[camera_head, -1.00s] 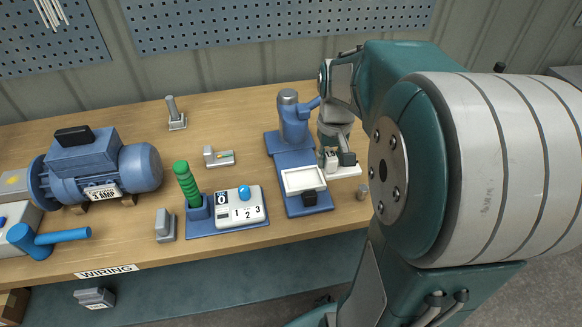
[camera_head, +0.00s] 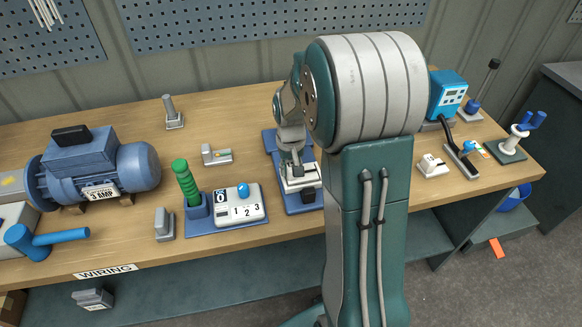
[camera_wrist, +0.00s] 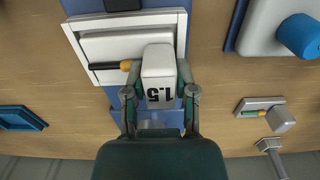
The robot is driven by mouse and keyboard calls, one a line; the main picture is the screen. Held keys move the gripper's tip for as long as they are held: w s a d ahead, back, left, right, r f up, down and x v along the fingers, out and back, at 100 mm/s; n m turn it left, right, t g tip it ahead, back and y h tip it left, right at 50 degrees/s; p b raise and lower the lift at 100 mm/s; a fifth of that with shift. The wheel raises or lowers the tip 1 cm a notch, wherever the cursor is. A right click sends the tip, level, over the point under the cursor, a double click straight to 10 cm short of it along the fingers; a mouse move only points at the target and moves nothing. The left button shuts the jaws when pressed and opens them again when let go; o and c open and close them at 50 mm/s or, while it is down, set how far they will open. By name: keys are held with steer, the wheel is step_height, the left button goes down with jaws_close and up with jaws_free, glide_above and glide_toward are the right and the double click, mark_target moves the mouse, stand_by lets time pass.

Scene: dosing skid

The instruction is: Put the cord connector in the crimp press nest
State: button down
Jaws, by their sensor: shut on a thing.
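My gripper (camera_wrist: 160,95) is shut on a white block marked 1.5, which I take to be the cord connector (camera_wrist: 158,70). A short orange and black piece sticks out to its left in the wrist view. The crimp press (camera_head: 270,143) is blue, with a white rectangular nest (camera_wrist: 98,45) at its front. The connector is over the nest in the wrist view, overlapping its face and near edge. I cannot tell whether it touches the nest.
A numbered box with a blue knob (camera_head: 238,205) and a green-handled tool (camera_head: 186,182) stand left of the press. A small grey-white part (camera_head: 216,156) lies behind them. A blue motor (camera_head: 95,165) stands further left. Another white part (camera_head: 433,165) lies right of my arm.

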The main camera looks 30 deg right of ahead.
steer(key=shift+a, duration=0.15)
steer(key=shift+c, duration=2)
jaws_free()
steer(key=shift+d, duration=0.25)
steer(key=shift+r, duration=0.1)
